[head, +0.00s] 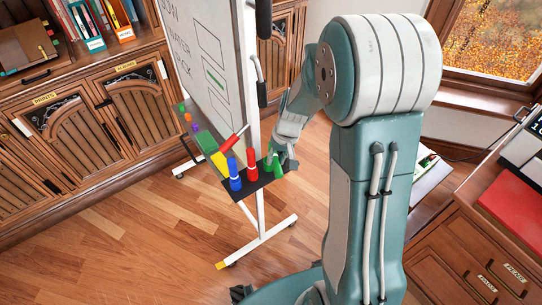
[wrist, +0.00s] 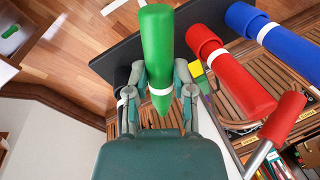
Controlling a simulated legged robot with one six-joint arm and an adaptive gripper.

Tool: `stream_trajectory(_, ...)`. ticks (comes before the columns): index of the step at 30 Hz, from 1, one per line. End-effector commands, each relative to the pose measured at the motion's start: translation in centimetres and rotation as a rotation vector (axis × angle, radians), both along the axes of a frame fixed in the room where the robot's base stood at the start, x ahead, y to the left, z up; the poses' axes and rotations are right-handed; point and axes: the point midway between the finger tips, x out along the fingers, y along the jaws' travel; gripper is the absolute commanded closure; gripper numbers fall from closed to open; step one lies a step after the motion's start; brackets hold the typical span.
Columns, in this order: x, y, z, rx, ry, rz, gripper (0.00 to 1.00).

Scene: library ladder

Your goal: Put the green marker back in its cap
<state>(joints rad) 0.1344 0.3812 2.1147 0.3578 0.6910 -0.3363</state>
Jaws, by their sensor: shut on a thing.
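The green marker (wrist: 157,45) is between the two fingers of my gripper (wrist: 158,82), which is shut on it. In the wrist view it has a white band and a tapered end pointing towards my palm. In the head view the green marker (head: 277,169) is at the right end of the dark marker tray (head: 262,182), with my gripper (head: 284,160) beside it. The tray also shows in the wrist view (wrist: 107,52).
A red marker (head: 251,164) and a blue marker (head: 235,175) stand on the tray, left of the green one. A red-handled tool (head: 235,138) leans close by. The whiteboard (head: 203,60) rises behind; its stand's foot (head: 262,241) is on the floor.

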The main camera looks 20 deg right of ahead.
Motion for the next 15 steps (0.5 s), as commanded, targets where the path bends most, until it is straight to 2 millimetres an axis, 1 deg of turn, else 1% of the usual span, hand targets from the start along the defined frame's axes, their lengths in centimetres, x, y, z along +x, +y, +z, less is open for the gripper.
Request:
stream_trajectory(1,0.8,0.4,0.0,-0.001,-0.001,0.004,1.00)
stream_trajectory(4,2.5,1.1,-0.1,-0.002,-0.001,0.006,1.00)
stream_trajectory(6,2.1,0.9,-1.3,-0.002,0.004,0.001,1.00)
stream_trajectory(7,2.1,1.0,-1.5,-0.002,0.003,0.001,1.00)
stream_trajectory(15,2.1,0.9,-1.6,-0.002,0.000,0.002,1.00)
